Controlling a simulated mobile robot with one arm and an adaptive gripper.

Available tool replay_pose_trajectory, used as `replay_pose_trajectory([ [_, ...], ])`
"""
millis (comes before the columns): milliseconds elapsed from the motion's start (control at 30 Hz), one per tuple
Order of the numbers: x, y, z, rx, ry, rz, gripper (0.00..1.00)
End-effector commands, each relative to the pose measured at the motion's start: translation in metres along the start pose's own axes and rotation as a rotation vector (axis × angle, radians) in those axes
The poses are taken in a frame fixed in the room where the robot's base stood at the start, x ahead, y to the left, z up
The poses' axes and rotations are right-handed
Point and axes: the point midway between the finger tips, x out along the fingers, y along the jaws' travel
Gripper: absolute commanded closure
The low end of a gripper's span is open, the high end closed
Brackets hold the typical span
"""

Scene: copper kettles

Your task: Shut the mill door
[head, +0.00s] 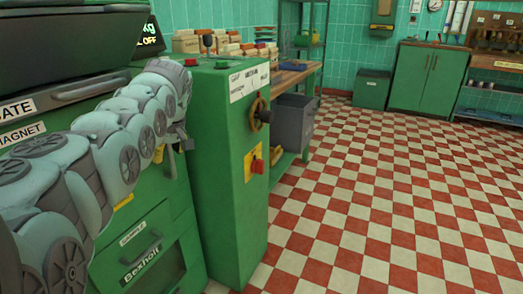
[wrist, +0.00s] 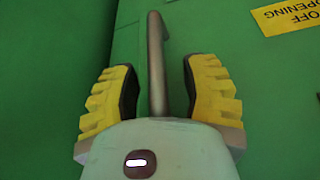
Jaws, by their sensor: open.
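My gripper (wrist: 161,72) is open in the wrist view, with one yellow ridged finger on each side of a grey bar handle (wrist: 155,40). A gap shows between the bar and each finger. The handle's lower end is hidden behind my gripper's palm. Behind it is a green panel (wrist: 235,70), seemingly the mill door, with a yellow label (wrist: 291,16) reading "OFF" and "OPENING". A dark vertical seam runs left of the handle. In the head view my arm covers most of this front, so I cannot tell how far the door stands open.
A green control cabinet (head: 228,190) with a handwheel (head: 258,115) and red knob stands close right of my gripper. Below my arm is a drawer front (head: 140,243) with a handle. A bench (head: 290,76) and grey bin (head: 291,124) stand beyond. The checkered floor (head: 390,190) is clear.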

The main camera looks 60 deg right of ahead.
Motion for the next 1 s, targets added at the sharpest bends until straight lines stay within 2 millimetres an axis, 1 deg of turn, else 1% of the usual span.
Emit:
replay_pose_trajectory([
  [267,-0.002,0.001,0.001,0.003,0.0,0.001,0.54],
  [467,-0.013,0.002,0.0,0.003,0.003,0.001,0.54],
  [633,-0.032,0.001,-0.001,-0.001,0.001,0.004,0.54],
  [900,-0.086,0.001,-0.001,-0.001,0.003,0.005,0.54],
  [1000,-0.102,0.0,0.0,0.0,0.0,0.001,0.54],
])
